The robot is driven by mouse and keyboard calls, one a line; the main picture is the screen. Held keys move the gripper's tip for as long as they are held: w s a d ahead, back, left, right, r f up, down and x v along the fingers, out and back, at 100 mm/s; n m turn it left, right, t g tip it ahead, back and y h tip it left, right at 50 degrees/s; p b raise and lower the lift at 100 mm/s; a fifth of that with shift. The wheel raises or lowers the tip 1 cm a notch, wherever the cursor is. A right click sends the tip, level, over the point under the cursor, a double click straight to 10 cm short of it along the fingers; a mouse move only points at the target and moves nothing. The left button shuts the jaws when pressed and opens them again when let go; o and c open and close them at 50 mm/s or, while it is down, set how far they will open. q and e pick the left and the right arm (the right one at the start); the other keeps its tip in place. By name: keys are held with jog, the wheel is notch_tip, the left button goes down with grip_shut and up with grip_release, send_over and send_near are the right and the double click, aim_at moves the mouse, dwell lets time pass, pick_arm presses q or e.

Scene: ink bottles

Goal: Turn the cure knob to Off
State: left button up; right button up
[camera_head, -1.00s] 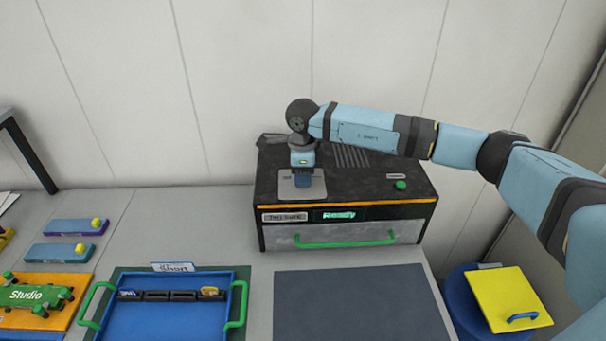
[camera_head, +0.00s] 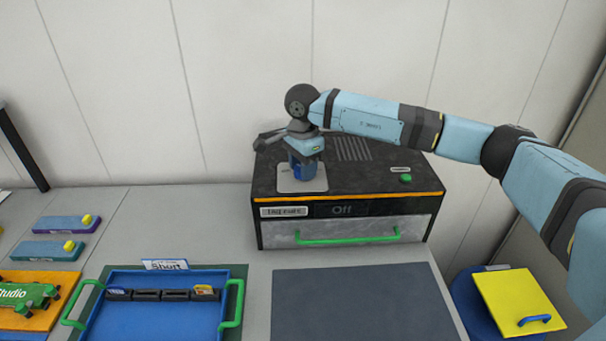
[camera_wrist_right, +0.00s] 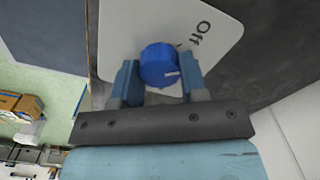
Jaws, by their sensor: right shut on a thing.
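The blue cure knob (camera_head: 297,173) stands on a pale plate (camera_head: 312,184) on top of the black cure unit (camera_head: 370,180). My right gripper (camera_head: 303,166) reaches down over it from above. In the right wrist view the round blue knob (camera_wrist_right: 158,62) sits between the two blue fingers of my gripper (camera_wrist_right: 160,82), which is shut on it. The knob's white mark points to the right, and the word "Off" (camera_wrist_right: 200,33) is printed on the plate beside it. The unit's front display (camera_head: 343,210) reads "Off". My left gripper is not in view.
A green button (camera_head: 405,178) is on the unit's right top. Its drawer with a green handle (camera_head: 346,239) is shut. In front are a dark mat (camera_head: 360,300) and a blue tray (camera_head: 150,322) with green handles. A yellow lid (camera_head: 508,298) is at the right.

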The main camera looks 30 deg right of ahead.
jog(key=n+b, duration=0.2)
jog(key=n, duration=0.1)
jog(key=shift+n, duration=0.7)
jog(key=shift+w+r+n+b, duration=0.1)
jog(key=shift+n+b, duration=0.2)
jog(key=o, duration=0.9)
